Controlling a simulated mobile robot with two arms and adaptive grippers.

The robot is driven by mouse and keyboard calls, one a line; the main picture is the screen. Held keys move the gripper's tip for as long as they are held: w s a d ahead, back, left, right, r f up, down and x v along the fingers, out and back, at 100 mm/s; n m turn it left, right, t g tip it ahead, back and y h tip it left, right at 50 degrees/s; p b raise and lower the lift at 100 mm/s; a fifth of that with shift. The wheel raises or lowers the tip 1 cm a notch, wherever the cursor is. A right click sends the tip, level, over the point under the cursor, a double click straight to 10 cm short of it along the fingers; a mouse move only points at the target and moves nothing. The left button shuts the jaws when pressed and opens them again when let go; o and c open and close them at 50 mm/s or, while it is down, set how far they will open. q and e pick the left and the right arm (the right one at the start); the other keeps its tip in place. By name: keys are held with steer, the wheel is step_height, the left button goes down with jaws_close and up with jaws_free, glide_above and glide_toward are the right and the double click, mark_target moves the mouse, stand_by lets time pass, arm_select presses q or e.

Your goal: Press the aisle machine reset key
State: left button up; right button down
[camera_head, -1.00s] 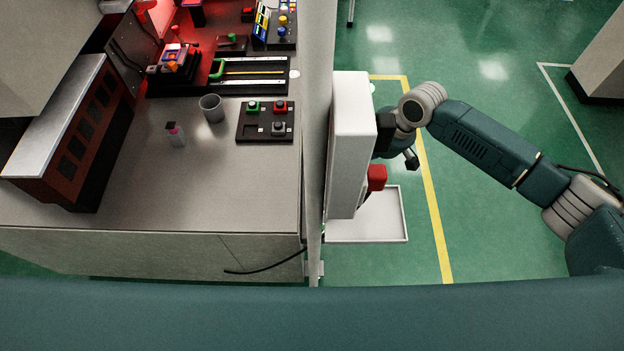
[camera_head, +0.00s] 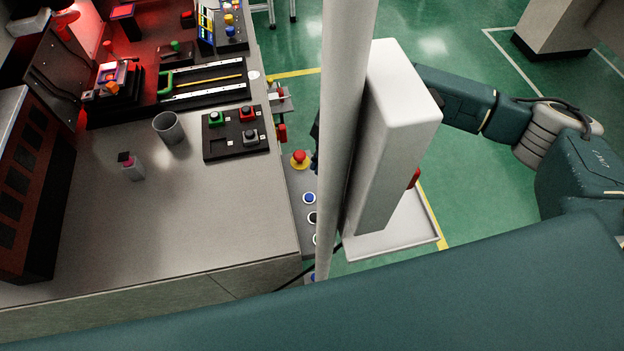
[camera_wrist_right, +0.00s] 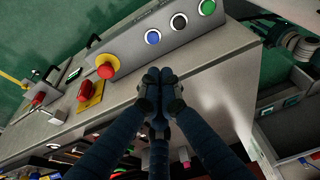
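In the right wrist view a grey sloped panel (camera_wrist_right: 140,55) carries a blue button (camera_wrist_right: 152,37), a black button (camera_wrist_right: 178,21), a green button (camera_wrist_right: 207,7) and a red mushroom button (camera_wrist_right: 108,66). No label shows which is the reset key. In the head view the blue button (camera_head: 309,198), black button (camera_head: 313,217) and red mushroom button (camera_head: 300,159) stand beside the counter edge. My right gripper (camera_wrist_right: 161,74) has its dark fingers together, empty, pointing toward the panel below the blue button; contact cannot be told. In the head view only a dark sliver (camera_head: 315,145) shows beside the pole. My left gripper is out of view.
A grey pole (camera_head: 342,120) and a white box (camera_head: 395,130) stand between the counter (camera_head: 200,220) and my right arm, hiding its wrist. A white tray (camera_head: 412,228) lies below the box. A cup (camera_head: 168,127) and black button pad (camera_head: 235,148) sit on the counter.

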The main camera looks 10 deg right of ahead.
glide_toward(305, 198)
steer(key=x, duration=0.5)
steer(key=shift+s+a+f, duration=0.1)
steer(key=shift+a, duration=0.1)
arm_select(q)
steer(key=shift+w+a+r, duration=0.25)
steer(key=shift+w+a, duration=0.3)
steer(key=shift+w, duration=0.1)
arm_select(e)
steer(key=shift+f, duration=0.6)
